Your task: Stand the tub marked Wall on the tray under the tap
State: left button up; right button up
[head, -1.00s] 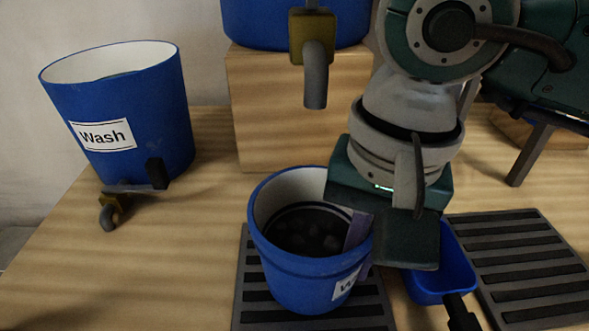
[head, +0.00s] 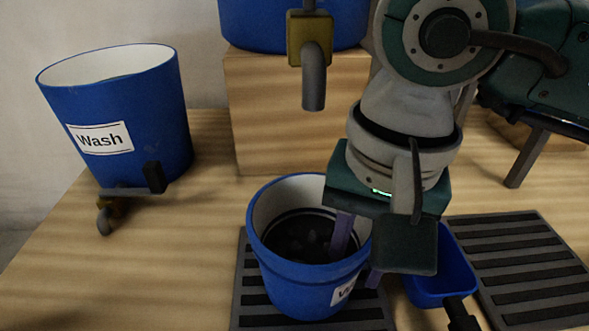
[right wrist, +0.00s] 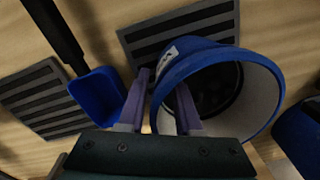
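A blue tub (head: 295,285) with a white inside stands upright on the left slatted tray (head: 246,312), below the tap (head: 313,75). Only a "W" of its label shows in the head view; dark contents lie inside. My right gripper (head: 357,255) is open at the tub's right rim, one purple finger inside the tub and one outside. The right wrist view also shows the fingers (right wrist: 163,108) apart on either side of the tub's wall (right wrist: 225,57). My left gripper is not in view.
A blue scoop (head: 438,280) lies between the left tray and a second slatted tray (head: 520,262). A wooden block (head: 290,120) carries the blue container with the tap.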

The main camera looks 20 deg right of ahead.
notch_tip(320, 180, up, 12)
jog(key=p, duration=0.3)
jog(key=shift+s+d, duration=0.2)
jog(key=shift+d, duration=0.1)
